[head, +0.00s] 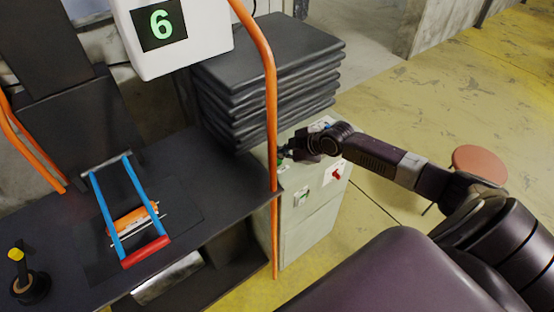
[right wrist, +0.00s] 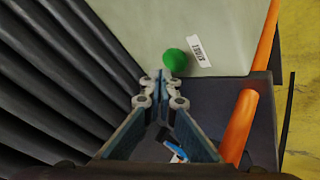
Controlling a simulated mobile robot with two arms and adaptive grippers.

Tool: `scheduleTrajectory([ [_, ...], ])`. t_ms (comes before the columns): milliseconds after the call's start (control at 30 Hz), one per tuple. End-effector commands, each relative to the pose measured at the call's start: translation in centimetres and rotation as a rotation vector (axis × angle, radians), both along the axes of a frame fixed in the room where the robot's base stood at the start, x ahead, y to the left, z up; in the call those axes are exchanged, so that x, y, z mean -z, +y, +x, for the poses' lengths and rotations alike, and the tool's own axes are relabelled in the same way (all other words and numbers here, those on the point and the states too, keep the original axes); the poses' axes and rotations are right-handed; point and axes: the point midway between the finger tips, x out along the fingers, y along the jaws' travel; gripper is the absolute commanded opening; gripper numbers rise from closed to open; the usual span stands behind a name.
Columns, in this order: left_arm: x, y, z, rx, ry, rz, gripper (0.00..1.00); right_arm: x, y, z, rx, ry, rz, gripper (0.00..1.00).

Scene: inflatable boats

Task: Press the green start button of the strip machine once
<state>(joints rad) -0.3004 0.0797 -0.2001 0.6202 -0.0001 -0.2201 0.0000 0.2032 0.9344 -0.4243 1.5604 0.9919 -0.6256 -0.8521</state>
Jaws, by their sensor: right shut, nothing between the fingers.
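The green button (right wrist: 175,61) is a round knob on the pale panel of a cabinet (right wrist: 118,18) in the right wrist view, beside a small white label (right wrist: 199,50). My right gripper (right wrist: 160,80) is shut and empty. Its fingertips are just short of the button in the picture, slightly to its left. I cannot tell whether they touch it. In the head view my right gripper (head: 290,153) is at the cabinet's (head: 310,228) upper left edge, and the button is not clearly seen there. My left gripper is out of view.
An orange post (head: 271,110) stands close to the right gripper. Dark stacked pads (head: 275,60) lie above and behind it. A red switch (head: 337,174) is on the cabinet. A dark bench (head: 215,205) carries a blue frame with a red handle (head: 146,252). A display (head: 160,25) reads 6.

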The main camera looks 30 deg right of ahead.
Motion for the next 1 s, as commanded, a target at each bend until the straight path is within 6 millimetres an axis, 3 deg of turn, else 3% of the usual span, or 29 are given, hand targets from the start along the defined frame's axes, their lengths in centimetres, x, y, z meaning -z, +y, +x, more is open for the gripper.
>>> scheduleTrajectory([
  [567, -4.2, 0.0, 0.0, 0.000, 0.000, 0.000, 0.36, -5.0, 0.0, 0.0, -0.001, 0.000, -0.001, 0.00],
  [1000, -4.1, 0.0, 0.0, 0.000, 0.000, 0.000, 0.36, -5.0, 0.0, 0.0, 0.000, 0.000, 0.000, 0.00],
])
